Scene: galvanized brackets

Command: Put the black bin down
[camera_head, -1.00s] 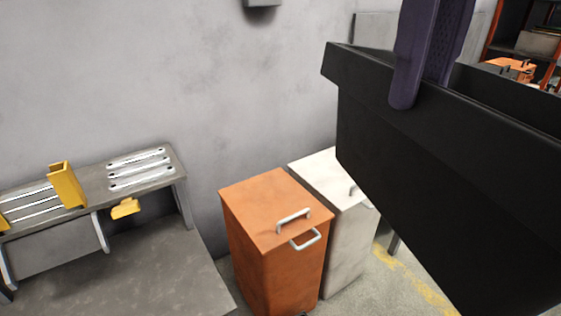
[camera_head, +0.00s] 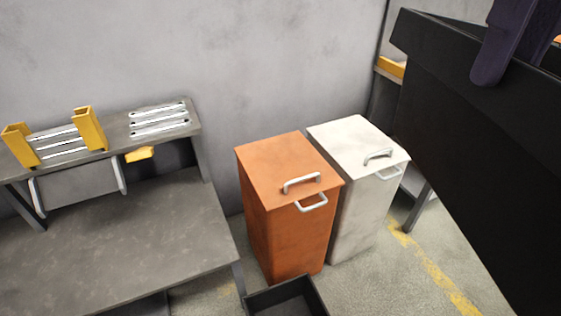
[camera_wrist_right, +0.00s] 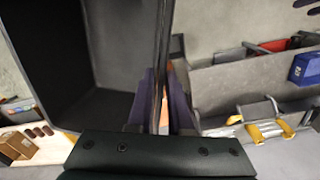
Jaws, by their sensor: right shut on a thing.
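The black bin (camera_head: 455,130) is large and close at the right of the head view, held up in the air and tilted in the picture. My right gripper (camera_head: 492,70) has a dark purple finger over the bin's rim. In the right wrist view, the gripper's two purple fingers (camera_wrist_right: 166,115) are shut on the bin's thin wall, with the bin's dark inside (camera_wrist_right: 60,60) at the left. My left gripper is not in view.
A grey workbench (camera_head: 130,235) with a raised shelf stands at the left. An orange lidded bin (camera_head: 285,220) and a white lidded bin (camera_head: 355,190) stand by the wall. A dark open container (camera_head: 285,297) lies low at the bottom edge. Some floor (camera_head: 415,275) shows at the right.

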